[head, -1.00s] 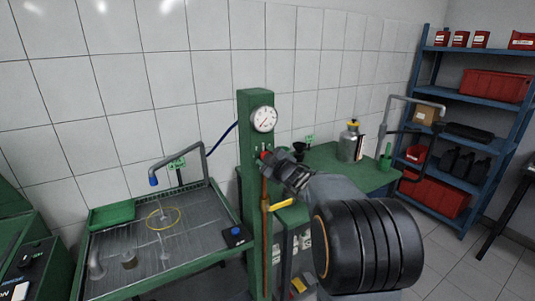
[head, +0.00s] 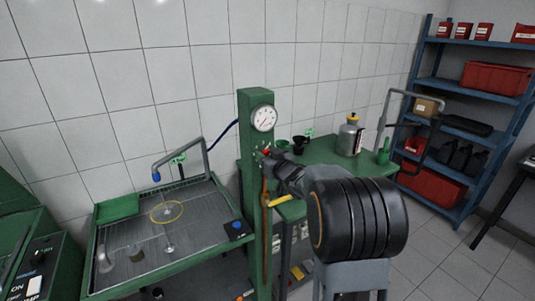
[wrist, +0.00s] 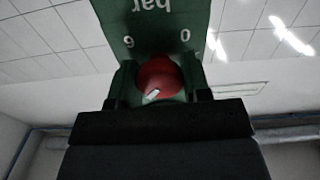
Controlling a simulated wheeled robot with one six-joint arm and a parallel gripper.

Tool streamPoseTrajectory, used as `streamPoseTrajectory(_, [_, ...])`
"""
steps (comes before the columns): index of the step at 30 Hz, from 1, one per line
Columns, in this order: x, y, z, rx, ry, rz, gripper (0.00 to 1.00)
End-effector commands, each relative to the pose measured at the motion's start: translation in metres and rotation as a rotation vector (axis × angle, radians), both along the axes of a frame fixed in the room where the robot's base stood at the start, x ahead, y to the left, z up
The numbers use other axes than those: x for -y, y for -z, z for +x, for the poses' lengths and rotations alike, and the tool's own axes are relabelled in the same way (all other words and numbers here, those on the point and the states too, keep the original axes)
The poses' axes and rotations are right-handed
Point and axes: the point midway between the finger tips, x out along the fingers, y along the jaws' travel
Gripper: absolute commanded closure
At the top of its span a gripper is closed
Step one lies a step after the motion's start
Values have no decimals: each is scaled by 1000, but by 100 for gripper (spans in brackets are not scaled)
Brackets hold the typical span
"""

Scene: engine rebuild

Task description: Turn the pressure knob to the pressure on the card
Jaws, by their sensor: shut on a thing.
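The red pressure knob (wrist: 157,74) sits on a green panel (wrist: 160,22) marked "bar", "0" and "6", which appears upside down in the wrist view. A white pointer mark on the knob faces the lower left there. My gripper (wrist: 160,84) is shut on the knob, one finger on each side. In the head view the knob (head: 266,152) is a small red spot at my gripper's tip, on the green post (head: 252,190). A round white gauge (head: 263,118) is above it; its reading is too small to tell. I cannot make out a card with a pressure.
A metal-topped wash bench (head: 120,270) with a bent spout stands left of the post. A green table (head: 330,165) with a metal can (head: 349,138) stands behind to the right. Blue shelves (head: 455,80) hold red boxes at the far right.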

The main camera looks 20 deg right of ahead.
Motion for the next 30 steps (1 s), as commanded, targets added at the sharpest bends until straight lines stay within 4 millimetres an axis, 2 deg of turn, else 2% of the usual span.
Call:
streamPoseTrajectory(20, [0, 1, 0, -8, 0, 59, 80])
streamPoseTrajectory(21, [0, 1, 0, -8, 0, 59, 55])
streamPoseTrajectory(28, [0, 0, 0, -8, 0, 58, 33])
streamPoseTrajectory(30, [0, 0, 0, -7, 0, 58, 31])
